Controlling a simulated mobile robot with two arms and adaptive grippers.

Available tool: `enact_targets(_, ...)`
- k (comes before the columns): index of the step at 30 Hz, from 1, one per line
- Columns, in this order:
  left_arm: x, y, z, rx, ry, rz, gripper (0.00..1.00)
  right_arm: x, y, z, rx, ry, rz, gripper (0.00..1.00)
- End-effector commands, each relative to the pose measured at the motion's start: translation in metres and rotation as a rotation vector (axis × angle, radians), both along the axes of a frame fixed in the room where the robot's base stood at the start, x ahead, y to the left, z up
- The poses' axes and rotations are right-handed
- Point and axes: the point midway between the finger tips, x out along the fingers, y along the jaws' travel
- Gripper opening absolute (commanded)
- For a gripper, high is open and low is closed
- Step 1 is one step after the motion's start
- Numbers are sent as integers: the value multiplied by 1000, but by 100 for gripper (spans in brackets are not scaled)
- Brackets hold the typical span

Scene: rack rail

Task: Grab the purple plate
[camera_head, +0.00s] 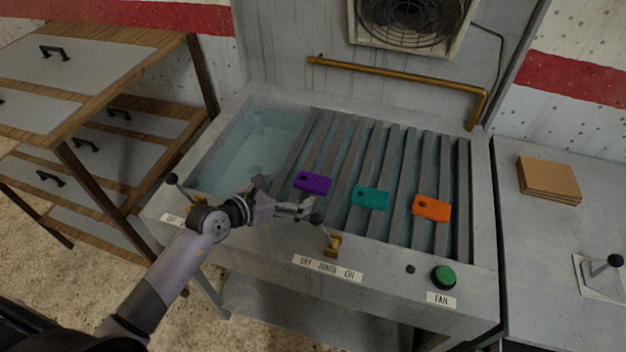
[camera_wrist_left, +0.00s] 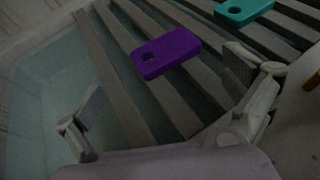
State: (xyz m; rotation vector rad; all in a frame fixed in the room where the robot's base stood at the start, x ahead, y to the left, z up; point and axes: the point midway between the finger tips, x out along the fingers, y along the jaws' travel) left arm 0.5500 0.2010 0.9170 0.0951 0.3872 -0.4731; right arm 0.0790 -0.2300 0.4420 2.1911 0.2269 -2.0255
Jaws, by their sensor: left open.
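The purple plate (camera_head: 313,181) lies on the slats of the rack, a small flat block with a round hole near one end. In the left wrist view the purple plate (camera_wrist_left: 167,53) lies ahead of the fingers and apart from them. My left gripper (camera_head: 287,196) is just left of and in front of the plate in the head view. In the left wrist view my left gripper (camera_wrist_left: 168,92) has its fingers spread wide with nothing between them. My right gripper does not show.
A teal plate (camera_head: 370,197) and an orange plate (camera_head: 431,208) lie to the right on the slatted rack (camera_head: 400,165). A water basin (camera_head: 250,150) is at left. A lever with a brass base (camera_head: 331,246) and a green button (camera_head: 443,277) stand along the front edge.

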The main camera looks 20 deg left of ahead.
Motion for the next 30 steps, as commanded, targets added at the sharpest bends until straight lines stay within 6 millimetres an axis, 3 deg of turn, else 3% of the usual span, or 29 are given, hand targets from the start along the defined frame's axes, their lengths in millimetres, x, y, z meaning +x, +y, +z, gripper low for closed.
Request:
enact_targets(6, 11, -7, -3, -2, -1, 0, 100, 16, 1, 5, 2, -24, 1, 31)
enact_targets(18, 48, -30, -18, -1, -2, 1, 100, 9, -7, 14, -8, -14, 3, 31)
enact_targets(26, 49, -31, -19, 0, -1, 1, 100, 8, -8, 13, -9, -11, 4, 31)
enact_targets(30, 49, -31, -19, -1, -1, 1, 91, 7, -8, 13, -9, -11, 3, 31)
